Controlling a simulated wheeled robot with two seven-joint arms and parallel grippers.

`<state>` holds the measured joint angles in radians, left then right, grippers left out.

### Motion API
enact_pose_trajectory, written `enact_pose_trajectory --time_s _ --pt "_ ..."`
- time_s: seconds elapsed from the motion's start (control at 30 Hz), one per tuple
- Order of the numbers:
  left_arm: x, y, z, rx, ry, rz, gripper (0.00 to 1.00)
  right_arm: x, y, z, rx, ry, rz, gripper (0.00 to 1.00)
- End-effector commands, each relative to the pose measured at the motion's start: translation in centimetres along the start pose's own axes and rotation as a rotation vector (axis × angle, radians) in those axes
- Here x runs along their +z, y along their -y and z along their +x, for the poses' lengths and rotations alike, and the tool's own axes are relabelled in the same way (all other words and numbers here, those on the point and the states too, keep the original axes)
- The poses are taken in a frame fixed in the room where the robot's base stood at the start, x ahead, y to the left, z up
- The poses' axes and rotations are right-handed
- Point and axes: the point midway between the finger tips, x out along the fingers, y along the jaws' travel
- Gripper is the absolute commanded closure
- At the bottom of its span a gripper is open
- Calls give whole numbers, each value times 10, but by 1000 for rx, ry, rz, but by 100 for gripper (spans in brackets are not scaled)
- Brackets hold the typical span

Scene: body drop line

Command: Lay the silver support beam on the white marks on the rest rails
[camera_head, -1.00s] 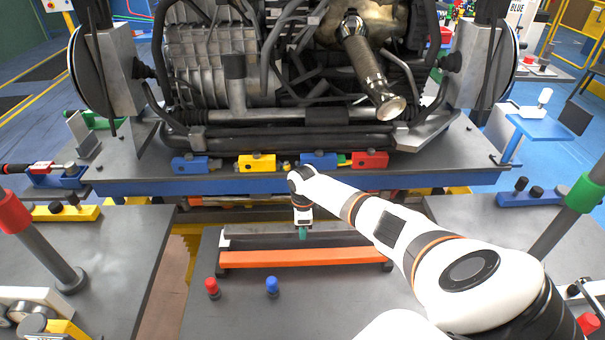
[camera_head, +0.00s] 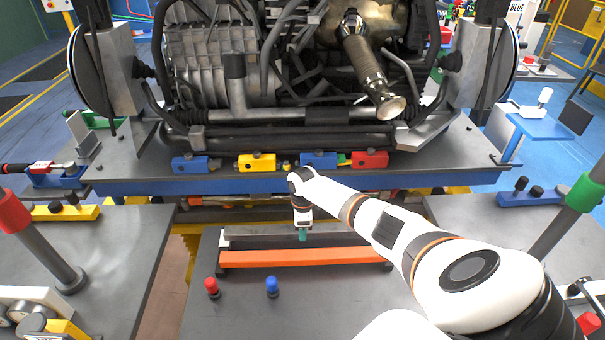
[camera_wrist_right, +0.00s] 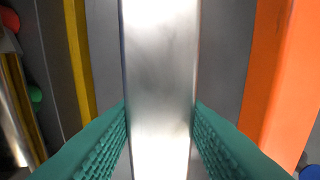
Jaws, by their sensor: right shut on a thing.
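The silver support beam (camera_wrist_right: 160,60) runs between the two green-padded fingers of my right gripper (camera_wrist_right: 160,125) in the right wrist view. The fingers are shut on its sides. In the head view the beam (camera_head: 262,241) lies crosswise behind an orange beam, with my right gripper (camera_head: 303,236) pointing down onto its middle. The dark rest rails (camera_head: 221,268) show at the ends of the orange beam. A small white patch shows by the beam's left end; I cannot tell whether the beam touches the rails. My left gripper is not in view.
The orange beam (camera_head: 300,257) lies parallel to the silver one, nearer me. A red peg (camera_head: 211,287) and a blue peg (camera_head: 272,286) stand in front on the grey table. Behind, the blue-edged platform (camera_head: 240,185) carries the engine assembly.

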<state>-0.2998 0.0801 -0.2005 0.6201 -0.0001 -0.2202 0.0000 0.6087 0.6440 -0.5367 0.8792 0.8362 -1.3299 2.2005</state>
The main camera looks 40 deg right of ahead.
Motion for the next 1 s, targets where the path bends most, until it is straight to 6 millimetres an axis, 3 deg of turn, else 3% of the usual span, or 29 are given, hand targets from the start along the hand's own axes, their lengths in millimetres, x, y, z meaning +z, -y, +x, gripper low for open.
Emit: enact_pose_trajectory --time_s 0.3,0.33,0.5,0.77,1.0 --pt "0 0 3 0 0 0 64 0 -1 5 3 -2 0 100" --pt "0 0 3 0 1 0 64 0 -1 4 3 -2 0 62" --pt "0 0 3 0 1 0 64 0 -1 5 2 -1 0 38" --pt "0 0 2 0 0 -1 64 1 1 6 -1 2 0 38" --pt "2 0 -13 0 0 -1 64 0 0 -7 0 1 0 38"
